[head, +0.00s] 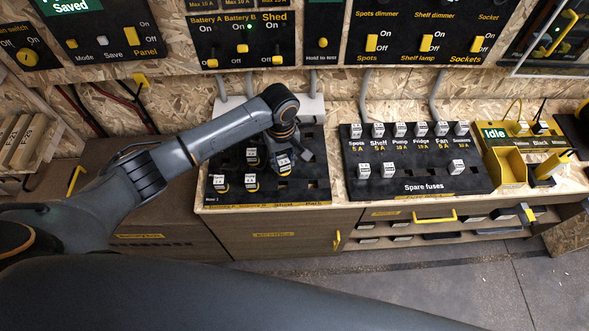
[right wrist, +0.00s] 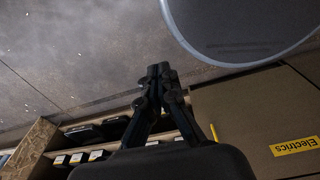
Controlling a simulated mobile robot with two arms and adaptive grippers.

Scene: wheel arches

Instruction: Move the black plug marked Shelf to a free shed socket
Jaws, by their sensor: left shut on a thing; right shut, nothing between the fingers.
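My left gripper (head: 283,152) reaches down over the black socket board (head: 312,180) and is shut on a black plug with a white label (head: 284,166). The label is too small to read, and the gripper hides the plug's upper part. Other black plugs with white labels stand on the board: one at the back (head: 252,157), one at the front left (head: 221,183) and one at the front middle (head: 252,184). Empty sockets show at the board's right, partly behind my arm. My right gripper (right wrist: 160,75) is shut and empty over the floor in the right wrist view.
The fuse board (head: 420,183) with several fuses stands to the right, beside a yellow bin (head: 505,166). Switch panels line the wall above. In the right wrist view, an Electrics cabinet (right wrist: 250,110) and an open shelf are near the right gripper.

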